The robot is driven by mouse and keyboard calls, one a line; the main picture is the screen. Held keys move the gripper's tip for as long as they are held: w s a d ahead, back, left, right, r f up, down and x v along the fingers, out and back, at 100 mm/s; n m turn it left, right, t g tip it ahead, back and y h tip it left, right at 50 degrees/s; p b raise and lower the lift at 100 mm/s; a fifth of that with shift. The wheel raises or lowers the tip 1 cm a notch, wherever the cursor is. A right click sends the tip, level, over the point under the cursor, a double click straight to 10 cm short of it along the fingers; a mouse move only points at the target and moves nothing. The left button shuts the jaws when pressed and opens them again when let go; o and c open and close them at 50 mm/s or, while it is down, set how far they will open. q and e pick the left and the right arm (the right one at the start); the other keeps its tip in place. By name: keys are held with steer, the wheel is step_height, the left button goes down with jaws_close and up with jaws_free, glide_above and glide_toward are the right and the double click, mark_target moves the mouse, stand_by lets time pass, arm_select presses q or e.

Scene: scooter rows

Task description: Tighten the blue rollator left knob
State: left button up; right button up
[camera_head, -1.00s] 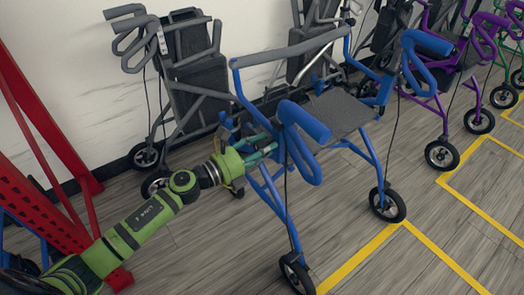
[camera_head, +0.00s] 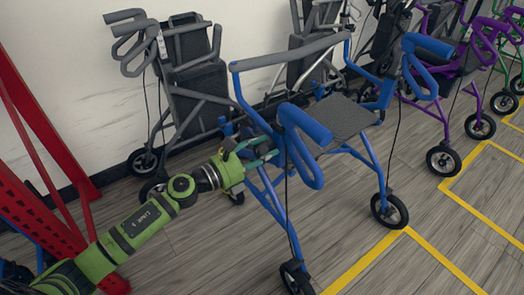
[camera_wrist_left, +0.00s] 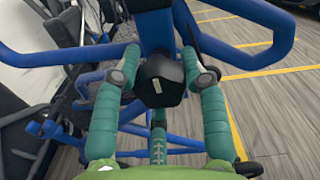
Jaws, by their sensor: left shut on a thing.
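The blue rollator (camera_head: 369,160) stands upright on the floor in the middle of the head view, with a dark seat and blue handles. My left gripper (camera_head: 268,147) is at its left side frame, behind and left of the near handle. In the left wrist view, a black knob (camera_wrist_left: 161,80) sits on the blue frame between the two green fingers of my left gripper (camera_wrist_left: 160,70). The fingers are shut on the knob from both sides. The knob is hidden behind the fingers and frame in the head view. My right gripper is not in view.
A grey rollator (camera_head: 195,82) stands behind at the wall. A purple rollator (camera_head: 461,95) is at the right. A red rack (camera_head: 48,190) stands at the left, near my left arm. Yellow lines (camera_head: 365,262) mark the open wooden floor in front.

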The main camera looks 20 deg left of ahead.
arm_select(q)
steer(key=shift+s+d+f, duration=0.1)
steer(key=shift+d+f, duration=0.05)
steer(key=o, duration=1.1)
steer(key=shift+o, duration=0.2)
steer(key=shift+s+a, duration=0.3)
steer(key=shift+a, duration=0.05)
steer(key=v, duration=1.1)
